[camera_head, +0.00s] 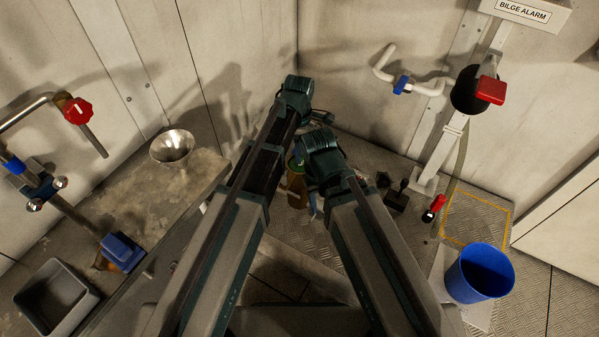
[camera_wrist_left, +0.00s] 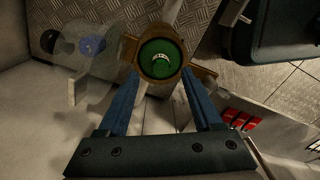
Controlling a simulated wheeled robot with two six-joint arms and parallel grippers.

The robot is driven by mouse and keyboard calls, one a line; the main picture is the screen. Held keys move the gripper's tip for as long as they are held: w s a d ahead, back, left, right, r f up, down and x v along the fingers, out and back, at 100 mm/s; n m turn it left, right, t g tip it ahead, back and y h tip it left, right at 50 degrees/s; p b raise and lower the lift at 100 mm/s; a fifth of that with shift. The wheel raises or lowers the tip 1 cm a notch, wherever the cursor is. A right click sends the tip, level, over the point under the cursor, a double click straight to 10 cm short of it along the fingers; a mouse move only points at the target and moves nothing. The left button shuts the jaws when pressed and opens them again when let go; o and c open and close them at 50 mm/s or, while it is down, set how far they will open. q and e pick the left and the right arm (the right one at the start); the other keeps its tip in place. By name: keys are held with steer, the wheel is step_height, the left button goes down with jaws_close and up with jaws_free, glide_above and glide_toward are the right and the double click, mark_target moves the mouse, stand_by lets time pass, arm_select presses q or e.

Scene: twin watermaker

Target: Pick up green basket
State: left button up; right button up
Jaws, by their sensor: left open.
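A round green part (camera_wrist_left: 160,58), which appears to be the green basket, sits in a brass-coloured housing (camera_wrist_left: 129,47) in the left wrist view. A small piece of green with a brown body (camera_head: 296,188) shows between my arms in the head view, mostly hidden by them. My left gripper (camera_wrist_left: 160,84) is open, with its two blue fingers on either side of the housing's near part. The green part lies just beyond the fingertips, and I cannot tell whether they touch anything. My right gripper does not show clearly; only its arm is seen.
A metal funnel bowl (camera_head: 172,147), a blue-handled part (camera_head: 122,252) and a grey bin (camera_head: 55,297) are on the left. A blue bucket (camera_head: 480,273) stands at right, near a red-and-black tool (camera_head: 434,208).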

mark_target(299, 167)
arm_select(q)
step_height(299, 167, down, 4)
steer(key=b, duration=0.3)
steer(key=shift+d+f, duration=0.1)
jaws_close()
